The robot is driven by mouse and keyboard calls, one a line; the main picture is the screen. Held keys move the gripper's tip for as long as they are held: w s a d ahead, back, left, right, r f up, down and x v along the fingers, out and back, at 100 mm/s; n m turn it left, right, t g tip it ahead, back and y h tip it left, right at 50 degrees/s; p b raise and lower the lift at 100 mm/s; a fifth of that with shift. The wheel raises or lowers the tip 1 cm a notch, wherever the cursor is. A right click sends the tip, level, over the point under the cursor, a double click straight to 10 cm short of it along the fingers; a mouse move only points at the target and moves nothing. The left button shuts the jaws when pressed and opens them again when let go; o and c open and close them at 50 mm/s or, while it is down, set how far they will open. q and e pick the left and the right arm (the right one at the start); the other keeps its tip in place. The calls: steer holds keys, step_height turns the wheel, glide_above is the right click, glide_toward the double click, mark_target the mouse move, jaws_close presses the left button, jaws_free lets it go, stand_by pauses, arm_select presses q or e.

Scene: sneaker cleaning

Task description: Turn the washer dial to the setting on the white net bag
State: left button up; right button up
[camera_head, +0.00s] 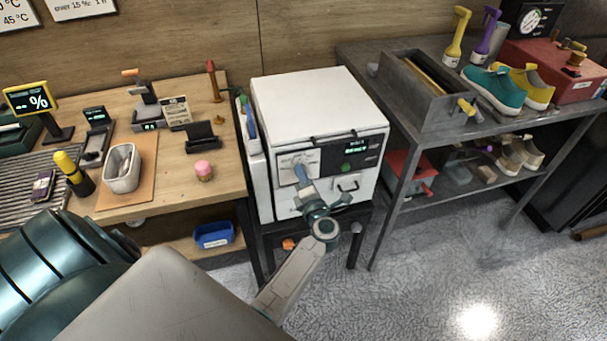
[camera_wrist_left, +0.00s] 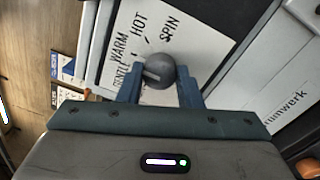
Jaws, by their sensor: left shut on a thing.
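The white washer (camera_head: 315,95) stands between a wooden bench and a metal shelf. Its front has a white dial panel (camera_head: 285,160), printed GENTLE, WARM, HOT and SPIN in the left wrist view (camera_wrist_left: 200,40). The grey round dial (camera_wrist_left: 160,68) sits between the two blue fingers of my left gripper (camera_wrist_left: 160,88), which is shut on it. A pale mark on the dial points left, roughly towards GENTLE or WARM; I cannot tell which exactly. In the head view my left gripper (camera_head: 302,175) hides the dial. I cannot make out a white net bag. My right gripper is out of view.
The washer's dark display (camera_head: 357,147) glows green. The wooden bench (camera_head: 225,165) on the left holds a metal tin (camera_head: 122,168) and small tools. The metal shelf (camera_head: 405,115) on the right holds teal and yellow shoes and brushes. The floor in front is clear.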

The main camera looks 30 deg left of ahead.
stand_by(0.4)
arm_select(q)
steer(key=o, duration=1)
steer(key=shift+d, duration=0.1)
